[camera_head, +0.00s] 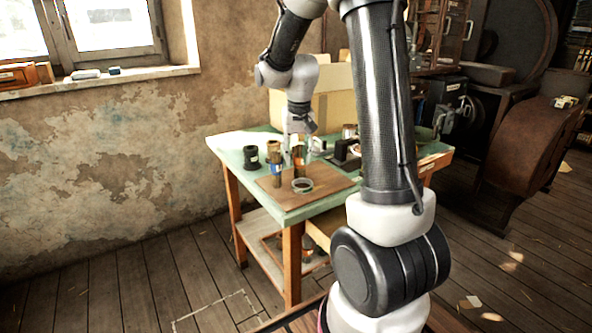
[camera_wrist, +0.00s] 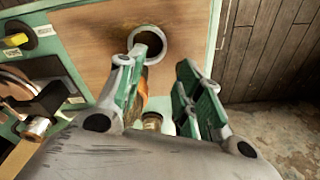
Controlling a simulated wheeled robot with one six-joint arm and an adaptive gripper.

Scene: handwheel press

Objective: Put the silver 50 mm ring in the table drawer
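The silver ring (camera_head: 302,185) lies flat on the brown board near the front of the green-topped table. In the wrist view the ring (camera_wrist: 151,33) is a round rim with a dark inside, partly covered by a fingertip. My gripper (camera_wrist: 164,62) is open, its green-padded fingers apart. In the head view it hangs over the table behind the ring, and its fingertips are hard to make out. An orange-brown cylinder (camera_wrist: 143,98) shows between the fingers; I cannot tell whether they touch it. A pale wooden part, seemingly the drawer (camera_head: 320,232), shows under the tabletop, partly behind my arm.
A dark device (camera_head: 346,152) is right of my gripper. A cardboard box (camera_head: 335,108) stands behind. The board (camera_head: 322,196) has bare room around the ring.

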